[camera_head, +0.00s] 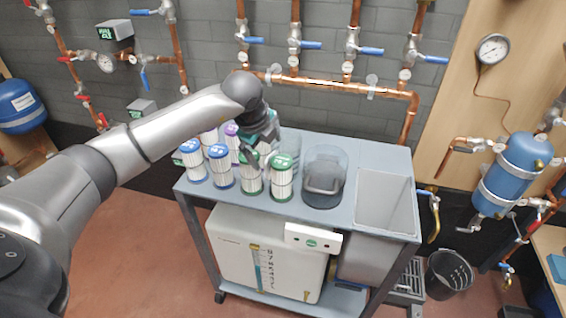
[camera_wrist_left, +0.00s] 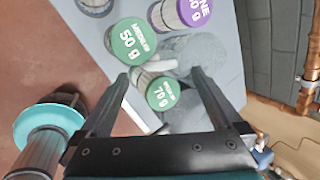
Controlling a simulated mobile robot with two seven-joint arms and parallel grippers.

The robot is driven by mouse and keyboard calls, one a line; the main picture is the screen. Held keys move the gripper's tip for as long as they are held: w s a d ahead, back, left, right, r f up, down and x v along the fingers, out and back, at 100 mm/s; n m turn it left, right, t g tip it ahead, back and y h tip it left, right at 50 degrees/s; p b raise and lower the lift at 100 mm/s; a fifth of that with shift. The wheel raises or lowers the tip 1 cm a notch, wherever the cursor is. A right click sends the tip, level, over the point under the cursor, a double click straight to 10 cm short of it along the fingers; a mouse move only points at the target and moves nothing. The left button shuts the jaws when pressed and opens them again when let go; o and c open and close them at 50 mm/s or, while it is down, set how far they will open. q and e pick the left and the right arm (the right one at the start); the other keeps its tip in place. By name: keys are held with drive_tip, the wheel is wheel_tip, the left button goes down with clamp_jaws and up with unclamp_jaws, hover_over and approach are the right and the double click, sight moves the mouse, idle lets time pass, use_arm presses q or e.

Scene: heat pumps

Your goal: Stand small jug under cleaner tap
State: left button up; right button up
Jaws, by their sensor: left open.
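A clear, smoke-grey jug (camera_head: 325,178) stands on the trolley top, right of the lidded canisters. A second clear shape (camera_head: 290,140) shows faintly behind the canisters; it also shows in the left wrist view (camera_wrist_left: 205,52), and I cannot tell its outline well. My left gripper (camera_head: 262,150) is over the canisters, left of the grey jug. In the wrist view its two fingers (camera_wrist_left: 160,76) are apart, with green-lidded canisters (camera_wrist_left: 162,93) below and between them. Nothing is clearly held. I cannot tell which tap is the cleaner tap. My right gripper is not in view.
Several canisters with blue, purple and green lids (camera_head: 220,166) crowd the trolley's left side. A sink basin (camera_head: 386,198) is at its right end. A tap with a yellow spout (camera_head: 433,228) is beyond, above a black bucket (camera_head: 449,274). Copper pipes (camera_head: 330,84) run behind.

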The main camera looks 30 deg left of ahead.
sight(270, 158)
use_arm(q)
drive_tip(key=x, duration=0.5)
drive_tip(key=shift+s+d+b, duration=0.1)
drive_tip(key=shift+s+b, duration=0.1)
drive_tip(key=shift+b, duration=0.2)
drive_tip(key=shift+c, duration=0.2)
clamp_jaws()
